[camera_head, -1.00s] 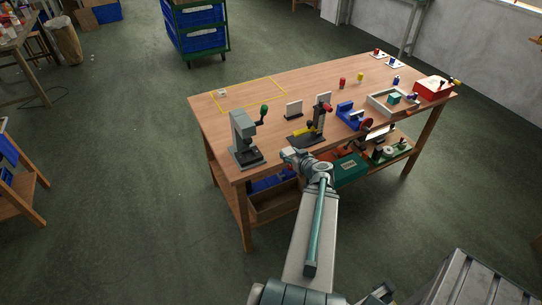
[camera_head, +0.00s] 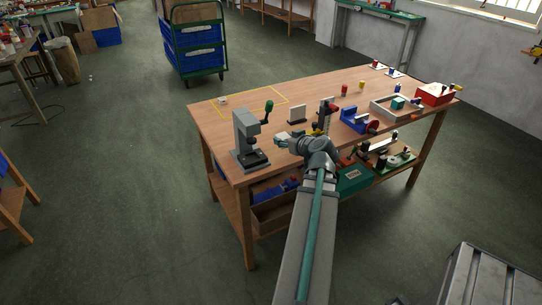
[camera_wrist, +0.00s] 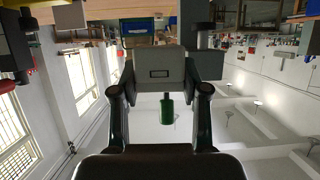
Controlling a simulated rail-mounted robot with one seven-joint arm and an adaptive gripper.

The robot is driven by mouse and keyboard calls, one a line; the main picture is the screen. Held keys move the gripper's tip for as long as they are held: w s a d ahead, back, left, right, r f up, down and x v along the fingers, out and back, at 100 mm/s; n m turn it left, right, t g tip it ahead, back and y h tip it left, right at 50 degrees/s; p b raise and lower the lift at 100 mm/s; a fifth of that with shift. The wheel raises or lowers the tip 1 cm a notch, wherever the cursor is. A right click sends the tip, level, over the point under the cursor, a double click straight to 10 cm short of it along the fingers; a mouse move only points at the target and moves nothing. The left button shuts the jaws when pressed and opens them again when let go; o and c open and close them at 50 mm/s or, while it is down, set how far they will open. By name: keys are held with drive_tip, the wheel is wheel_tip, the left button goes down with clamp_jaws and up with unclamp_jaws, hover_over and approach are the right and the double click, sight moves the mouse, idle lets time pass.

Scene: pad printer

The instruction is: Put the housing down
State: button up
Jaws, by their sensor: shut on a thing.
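In the head view my gripper (camera_head: 283,141) is over the front part of the bench, just right of the grey hand press (camera_head: 247,138). The housing is too small there to make out clearly. The press's green knob (camera_wrist: 167,112) shows beyond the housing in the wrist view, which looks upside down.
A yellow outline (camera_head: 270,89) marks an area at the bench's back left, with a small pale part (camera_head: 223,100) in it.

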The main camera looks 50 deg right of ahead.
drive_tip(key=shift+f, duration=0.2)
drive_tip(key=w+d+f+p, duration=0.2)
drive_tip(key=w+d+f, duration=0.2)
drive_tip(key=w+d, duration=0.3)
drive_tip(key=p, duration=0.1)
hover_over(279, 152)
drive_tip(key=s+a, duration=0.1)
wheel_tip(279, 152, down, 4)
drive_tip(key=shift+w+d+f+h, duration=0.25)
drive_tip(key=shift+d+f+h, duration=0.05)
drive_tip(key=shift+f, duration=0.35)
drive_tip(key=shift+w+d+f+p, duration=0.1)
drive_tip(key=shift+f+p, duration=0.3)
drive_tip(key=shift+f, duration=0.25)
drive_tip(key=shift+w+d+f+p, duration=0.1)
drive_tip(key=shift+f+p, duration=0.3)
drive_tip(key=shift+f, duration=0.8)
drive_tip(key=shift+f, duration=0.2)
drive_tip(key=o, duration=1.1)
